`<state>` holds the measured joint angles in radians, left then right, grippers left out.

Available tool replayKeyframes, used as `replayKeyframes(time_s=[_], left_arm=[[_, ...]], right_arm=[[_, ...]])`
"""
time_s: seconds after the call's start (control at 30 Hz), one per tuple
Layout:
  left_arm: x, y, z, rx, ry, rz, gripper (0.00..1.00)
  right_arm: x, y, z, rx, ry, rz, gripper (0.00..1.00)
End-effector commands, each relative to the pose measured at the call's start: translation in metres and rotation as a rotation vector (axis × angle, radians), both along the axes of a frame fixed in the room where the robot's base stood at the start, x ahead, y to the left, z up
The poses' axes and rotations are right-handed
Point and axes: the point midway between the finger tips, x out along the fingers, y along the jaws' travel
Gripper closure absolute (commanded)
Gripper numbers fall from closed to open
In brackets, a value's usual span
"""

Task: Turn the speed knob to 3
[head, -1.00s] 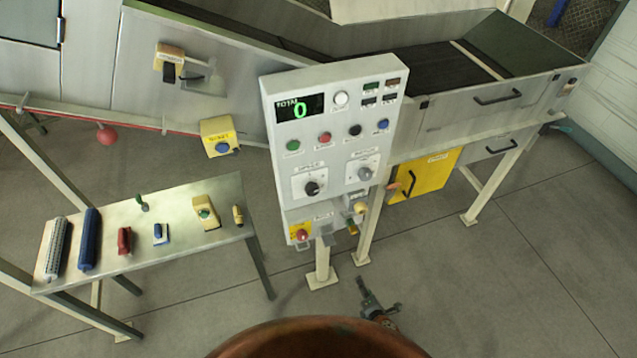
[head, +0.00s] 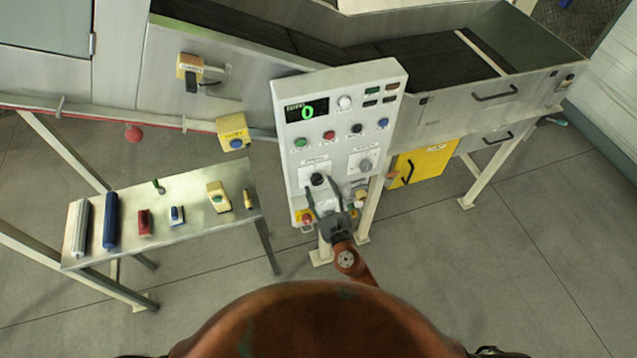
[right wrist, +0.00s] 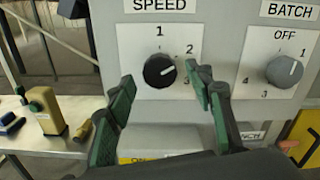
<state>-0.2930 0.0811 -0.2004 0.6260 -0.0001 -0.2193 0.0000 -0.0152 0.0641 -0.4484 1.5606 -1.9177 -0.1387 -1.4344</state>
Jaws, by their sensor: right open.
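The control panel (head: 340,110) stands in the middle of the head view. Its black speed knob (head: 317,179) sits low on the left; it also shows in the right wrist view (right wrist: 159,71), on a white plate under the SPEED label. The knob's white mark points right and slightly up, toward the 2. The 3 lies at its lower right. My right gripper (head: 322,190) is just below the knob in the head view. My left gripper is not in view.
The grey batch knob (right wrist: 284,72) is to the right of the speed knob. A red button on yellow (head: 306,216) is below it. A metal table (head: 190,232) with several tools stands at left. A yellow door (head: 425,163) is at right.

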Motion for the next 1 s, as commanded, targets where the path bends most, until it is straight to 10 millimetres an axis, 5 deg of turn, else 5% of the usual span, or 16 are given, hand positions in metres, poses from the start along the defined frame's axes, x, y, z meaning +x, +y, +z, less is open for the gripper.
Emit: replayKeyframes(time_s=[0.2,0.5,1.0], left_arm=[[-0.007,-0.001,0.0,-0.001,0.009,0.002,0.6],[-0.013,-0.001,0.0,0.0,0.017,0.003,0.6],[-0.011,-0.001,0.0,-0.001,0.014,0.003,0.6]], right_arm=[[0.019,0.006,0.0,0.002,0.002,0.0,0.52],[0.021,0.007,0.0,0.003,0.002,-0.001,0.52],[0.021,0.006,-0.001,0.003,0.002,0.0,0.86]])
